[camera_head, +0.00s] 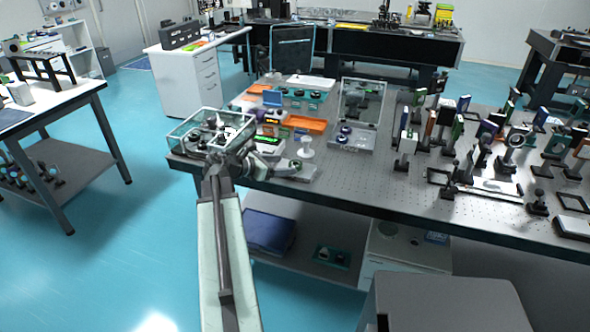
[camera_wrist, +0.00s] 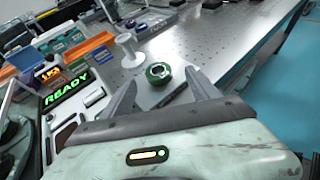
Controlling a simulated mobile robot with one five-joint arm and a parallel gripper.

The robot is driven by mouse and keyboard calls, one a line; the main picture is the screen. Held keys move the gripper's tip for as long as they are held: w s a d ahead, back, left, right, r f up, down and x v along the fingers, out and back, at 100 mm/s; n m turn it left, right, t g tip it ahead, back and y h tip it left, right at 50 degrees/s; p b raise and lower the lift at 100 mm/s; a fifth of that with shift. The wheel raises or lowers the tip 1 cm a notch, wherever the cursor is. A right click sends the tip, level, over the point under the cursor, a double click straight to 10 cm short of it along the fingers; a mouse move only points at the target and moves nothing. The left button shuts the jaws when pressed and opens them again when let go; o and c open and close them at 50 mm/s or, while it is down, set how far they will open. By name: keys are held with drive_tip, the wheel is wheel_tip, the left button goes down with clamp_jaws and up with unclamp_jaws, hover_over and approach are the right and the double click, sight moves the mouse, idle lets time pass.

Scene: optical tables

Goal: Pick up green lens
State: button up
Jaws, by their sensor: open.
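The green lens (camera_wrist: 158,73) is a small round piece with a green ring, lying on the table in the wrist view. It sits ahead of my gripper (camera_wrist: 163,88), about midway between the two open fingers. Nothing is held. In the head view the green lens (camera_head: 296,164) shows small near the table's front edge, beside my gripper (camera_head: 262,163). From these views I cannot tell the exact height of the fingers above the table.
A white spool-like stand (camera_wrist: 129,50) is just behind the lens. A device reading "READY" (camera_wrist: 68,90) is at left. The perforated optical table (camera_head: 375,190) has bare room to the right. A clear-walled box (camera_head: 205,128) stands at the table's left corner.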

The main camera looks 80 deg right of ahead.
sight(293, 164)
drive_tip(key=b+x, duration=0.2)
drive_tip(key=x, duration=0.2)
drive_tip(key=shift+d+f, duration=0.3)
drive_tip(key=shift+s+d, duration=0.2)
clamp_jaws()
drive_tip(key=shift+r, duration=0.15)
wheel_tip(293, 164, up, 11)
drive_tip(key=p, duration=1.1)
